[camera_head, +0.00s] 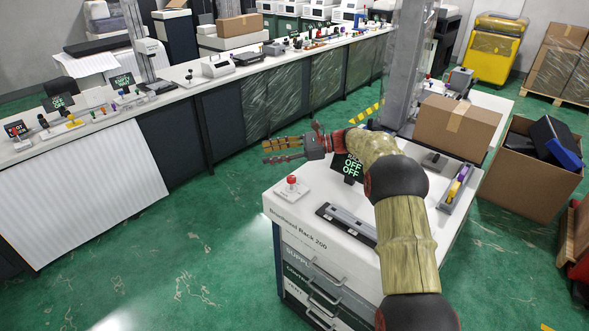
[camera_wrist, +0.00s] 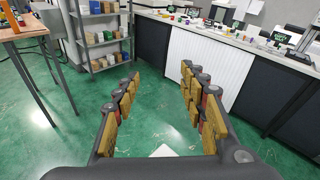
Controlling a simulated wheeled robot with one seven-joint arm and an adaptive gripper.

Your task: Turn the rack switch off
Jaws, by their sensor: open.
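The white-topped rack (camera_head: 290,205), lettered along its front edge, stands in the middle of the head view. A red-capped control (camera_head: 291,181) on a small white base sits at its left corner. A dark display (camera_head: 350,168) on top reads OFF on two lines; its upper part is partly covered by my arm. I cannot tell for sure which part is the rack switch. My gripper (camera_head: 266,152) is open and empty, above and beyond the rack's far left edge, apart from the red-capped control. In the wrist view my gripper (camera_wrist: 160,76) points over green floor; the rack's controls are not identifiable there.
A dark slotted strip (camera_head: 345,222) and a small tray (camera_head: 455,190) lie on the rack top. A cardboard box (camera_head: 456,125) stands behind, and an open carton (camera_head: 530,170) at right. A long bench (camera_head: 180,90) runs along the back, with open floor between.

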